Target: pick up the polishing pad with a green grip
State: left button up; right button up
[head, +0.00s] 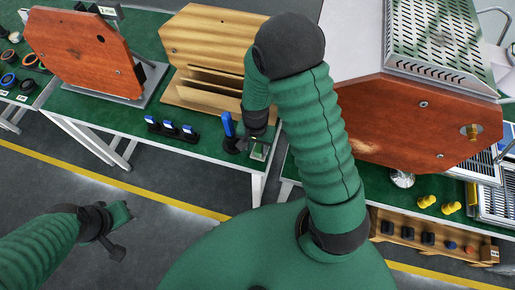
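I cannot clearly pick out a polishing pad with a green grip. My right gripper (258,149) is low over the front edge of the green-topped table, and its arm crosses the middle of the view. Green and pale parts show at its tip, but I cannot tell whether it holds anything. A dark item with a tall blue handle (228,124) stands just left of it. Several small dark items with blue and white tops (170,128) stand in a row farther left. My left gripper (122,230) is empty over the floor; its finger opening is unclear.
The green table (90,106) carries a red-brown wooden panel (80,52) and a wooden rack (205,40). At right, a large reddish panel (415,120) with a perforated metal tray stands above yellow knobs (426,201) and a wooden holder (405,231).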

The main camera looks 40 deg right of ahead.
jog(key=shift+a, duration=0.2)
jog(key=shift+c, duration=1.1)
jog(key=shift+d, duration=0.2)
jog(key=shift+c, duration=1.2)
jog(key=d, duration=0.2)
jog(key=shift+s+d+f, duration=0.15)
jog(key=shift+d+f, duration=0.15)
jog(key=shift+d, duration=0.1)
grip_shut()
jog(key=shift+a+r, duration=0.1)
jog(key=shift+a, duration=0.6)
jog(key=shift+a+r, duration=0.1)
jog(key=shift+r, duration=0.45)
jog(key=shift+d+r, duration=0.15)
jog(key=shift+r, duration=0.4)
jog(key=shift+d+r, duration=0.15)
jog(key=shift+r, duration=0.4)
pick_arm(q)
notch_tip(320, 180, up, 10)
jog(key=d+p, duration=0.1)
jog(key=p, duration=0.9)
jog(key=shift+d+r, duration=0.2)
jog(key=shift+d, duration=0.05)
pick_arm(e)
jog(key=s+a+r, duration=0.1)
jog(key=s+a, duration=0.9)
jog(key=s, duration=0.1)
jog(key=shift+s+a+r, duration=0.3)
jog(key=shift+a+r, duration=0.1)
